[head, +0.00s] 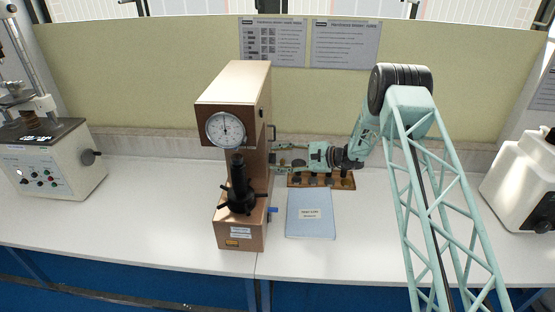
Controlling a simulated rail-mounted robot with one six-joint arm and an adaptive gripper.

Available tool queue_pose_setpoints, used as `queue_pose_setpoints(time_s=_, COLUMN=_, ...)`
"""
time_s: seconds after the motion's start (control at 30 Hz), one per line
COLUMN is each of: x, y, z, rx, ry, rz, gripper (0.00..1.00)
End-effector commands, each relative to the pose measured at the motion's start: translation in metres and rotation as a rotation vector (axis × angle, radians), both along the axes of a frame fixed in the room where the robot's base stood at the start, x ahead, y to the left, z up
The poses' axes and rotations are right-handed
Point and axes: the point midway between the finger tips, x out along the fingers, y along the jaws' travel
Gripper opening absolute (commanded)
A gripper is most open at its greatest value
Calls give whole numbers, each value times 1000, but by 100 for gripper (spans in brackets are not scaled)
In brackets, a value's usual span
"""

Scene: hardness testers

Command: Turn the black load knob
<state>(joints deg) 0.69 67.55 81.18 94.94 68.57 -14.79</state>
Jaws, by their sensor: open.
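The brown hardness tester (235,98) stands on the bench in the middle of the head view, with a round white dial (225,130) on its front. My gripper (279,157) is at the tester's right side, level with the middle of its column. Its two fingers are spread apart and point left towards that side. A small dark part shows at the tester's side by the fingertips, likely the black load knob (272,158). It is too small and too covered to tell whether the fingers touch it.
A black spindle with a spoked handwheel (238,198) stands at the tester's front. A blue booklet (310,222) and a wooden block tray (346,184) lie to its right. Another tester (55,165) with a black side knob (89,157) is at left; a white machine (520,180) is at right.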

Motion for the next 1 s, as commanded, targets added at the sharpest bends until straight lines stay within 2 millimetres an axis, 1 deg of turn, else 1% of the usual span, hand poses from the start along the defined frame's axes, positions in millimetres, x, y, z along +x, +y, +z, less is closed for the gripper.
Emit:
queue_pose_setpoints(time_s=0.17, x=0, y=0, z=0, rx=0, ry=0, rz=0, gripper=41)
queue_pose_setpoints(time_s=0.27, x=0, y=0, z=0, rx=0, ry=0, rz=0, gripper=34)
queue_pose_setpoints(time_s=0.43, x=0, y=0, z=0, rx=0, ry=0, rz=0, gripper=18)
queue_pose_setpoints(time_s=0.47, x=0, y=0, z=0, rx=0, ry=0, rz=0, gripper=17)
queue_pose_setpoints(time_s=1.0, x=-1, y=0, z=-3, rx=1, ry=-35, rz=1, gripper=17)
